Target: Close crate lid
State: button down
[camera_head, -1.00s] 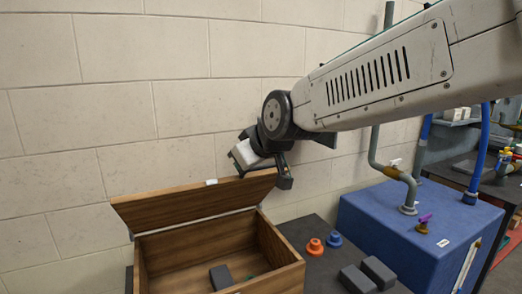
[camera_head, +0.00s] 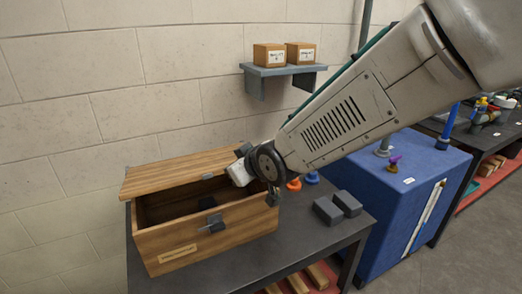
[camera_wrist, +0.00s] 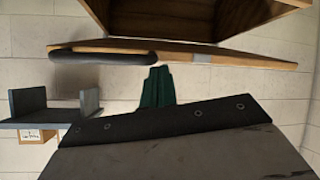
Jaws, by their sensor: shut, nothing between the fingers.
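The wooden crate (camera_head: 165,244) stands on a dark table against the wall, with a metal latch (camera_head: 211,227) on its front. Its hinged lid (camera_head: 175,172) is partly lowered, tilted over the back of the crate, leaving a gap at the front. My gripper (camera_head: 240,170) is shut and empty at the lid's right end. In the wrist view, its dark green fingers (camera_wrist: 157,86) are close to the lid's edge (camera_wrist: 230,56); I cannot tell whether they touch it.
Two grey blocks (camera_head: 327,210) and small orange (camera_head: 294,184) and blue (camera_head: 312,177) parts sit right of the crate. A wall shelf (camera_head: 283,69) with two boxes is above. A blue cabinet (camera_head: 405,190) stands to the right.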

jog(key=s+d+f, duration=0.1)
jog(key=f, duration=0.6)
jog(key=s+d+f, duration=0.1)
jog(key=s+f, duration=0.1)
jog(key=f, duration=0.5)
jog(key=shift+s+d, duration=0.25)
jog(key=shift+d, duration=0.05)
jog(key=shift+f, duration=0.1)
jog(key=shift+s, duration=0.1)
jog(key=s+d+r, duration=0.3)
jog(key=s+r, duration=0.1)
jog(key=r, duration=0.2)
jog(key=shift+s+r+t, duration=0.15)
jog(key=shift+r+t, duration=0.05)
jog(key=shift+t, duration=0.2)
jog(key=shift+f, duration=0.1)
jog(key=d+f+x, duration=0.1)
jog(key=f+x, duration=0.1)
jog(key=x, duration=0.7)
jog(key=shift+s+g, duration=0.3)
